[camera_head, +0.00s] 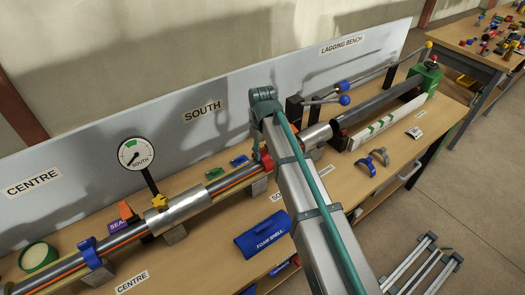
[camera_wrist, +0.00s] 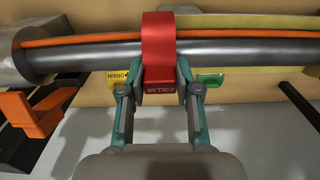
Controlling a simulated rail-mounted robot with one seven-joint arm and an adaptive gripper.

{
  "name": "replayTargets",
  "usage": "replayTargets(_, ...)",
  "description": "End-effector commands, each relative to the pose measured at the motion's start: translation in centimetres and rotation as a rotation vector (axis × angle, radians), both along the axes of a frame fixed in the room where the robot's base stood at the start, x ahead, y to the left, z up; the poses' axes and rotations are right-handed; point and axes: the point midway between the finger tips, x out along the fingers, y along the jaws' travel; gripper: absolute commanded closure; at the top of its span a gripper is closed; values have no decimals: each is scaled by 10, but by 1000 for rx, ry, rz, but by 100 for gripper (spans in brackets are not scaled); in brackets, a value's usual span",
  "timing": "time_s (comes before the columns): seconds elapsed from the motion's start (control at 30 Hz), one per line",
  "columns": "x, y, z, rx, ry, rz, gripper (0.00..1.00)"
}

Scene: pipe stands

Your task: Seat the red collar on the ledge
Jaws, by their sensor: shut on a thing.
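The red collar (camera_wrist: 158,40) is a curved band over the dark pipe (camera_wrist: 90,60) and the orange line (camera_wrist: 100,40) in the wrist view. Its lower block reads "COLLAR" (camera_wrist: 159,78). My gripper (camera_wrist: 161,88) is shut on this block, with one finger at each side. In the head view a piece of the red collar (camera_head: 266,160) shows at the pipe just left of my arm; my arm hides the rest and my fingers there. I cannot pick out the ledge, nor tell whether the collar touches it.
A grey sleeve (camera_head: 183,212) with a yellow knob and a gauge (camera_head: 136,154) stand left along the pipe. A blue foam shell (camera_head: 263,236) lies on the bench in front. An orange part (camera_wrist: 40,115) is left of my gripper.

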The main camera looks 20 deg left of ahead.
Motion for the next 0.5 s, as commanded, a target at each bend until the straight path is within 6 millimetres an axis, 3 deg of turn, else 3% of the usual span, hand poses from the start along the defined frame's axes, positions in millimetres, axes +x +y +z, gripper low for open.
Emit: replayTargets(0.5, 0, 0, -5, 0, 0, 0, 100)
